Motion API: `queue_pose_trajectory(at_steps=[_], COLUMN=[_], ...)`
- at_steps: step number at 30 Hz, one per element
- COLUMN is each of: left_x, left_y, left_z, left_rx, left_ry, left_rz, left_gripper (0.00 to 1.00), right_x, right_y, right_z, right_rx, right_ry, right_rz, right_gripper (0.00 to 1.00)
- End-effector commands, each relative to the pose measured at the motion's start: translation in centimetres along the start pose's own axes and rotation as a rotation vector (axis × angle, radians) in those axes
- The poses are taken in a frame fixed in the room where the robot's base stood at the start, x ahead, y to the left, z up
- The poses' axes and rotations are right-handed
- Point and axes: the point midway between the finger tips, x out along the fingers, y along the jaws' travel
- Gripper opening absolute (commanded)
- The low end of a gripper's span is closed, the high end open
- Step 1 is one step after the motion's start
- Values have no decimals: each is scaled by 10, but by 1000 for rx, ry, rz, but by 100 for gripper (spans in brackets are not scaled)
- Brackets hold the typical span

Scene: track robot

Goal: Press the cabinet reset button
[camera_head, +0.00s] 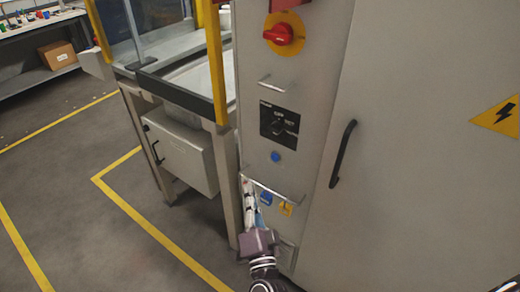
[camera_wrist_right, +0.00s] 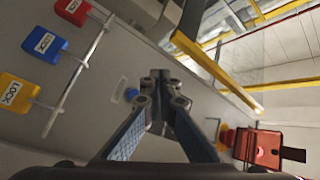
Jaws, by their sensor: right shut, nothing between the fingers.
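The blue round reset button (camera_head: 276,156) sits on the grey cabinet's (camera_head: 262,75) narrow front panel, below a black selector switch. In the right wrist view the blue button (camera_wrist_right: 131,95) shows just left of my fingertips, partly hidden by them. My right gripper (camera_head: 246,184) is shut and empty, its fingers pointing up, low at the panel's left edge. In the head view its tips are below and left of the button. The right wrist view shows the closed fingertips (camera_wrist_right: 160,76) near the panel; I cannot tell whether they touch anything. My left gripper is not in view.
A rail on the panel carries a blue lock (camera_head: 265,198), a yellow lock (camera_head: 286,209) and a red lock (camera_wrist_right: 72,11). A red rotary switch (camera_head: 280,34) is higher up. A black door handle (camera_head: 343,153) is at right; a yellow post (camera_head: 214,65) stands at left.

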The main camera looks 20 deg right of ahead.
Motion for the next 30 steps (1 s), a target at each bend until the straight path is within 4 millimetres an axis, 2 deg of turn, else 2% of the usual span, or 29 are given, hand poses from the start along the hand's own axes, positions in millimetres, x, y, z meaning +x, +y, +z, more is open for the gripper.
queue_pose_trajectory(at_steps=[4,16,20,30], left_x=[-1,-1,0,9], left_y=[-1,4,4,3], left_z=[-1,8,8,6], left_rx=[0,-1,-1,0], left_ry=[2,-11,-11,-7], left_rz=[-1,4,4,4], left_gripper=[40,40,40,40], right_x=[3,4,10,42], right_y=[-8,-8,-4,21], right_z=[-10,-12,-16,-40], right_rx=[27,28,26,25], right_ry=[30,32,32,33], right_rz=[-6,-8,-9,-9], right_gripper=[0,0,0,0])
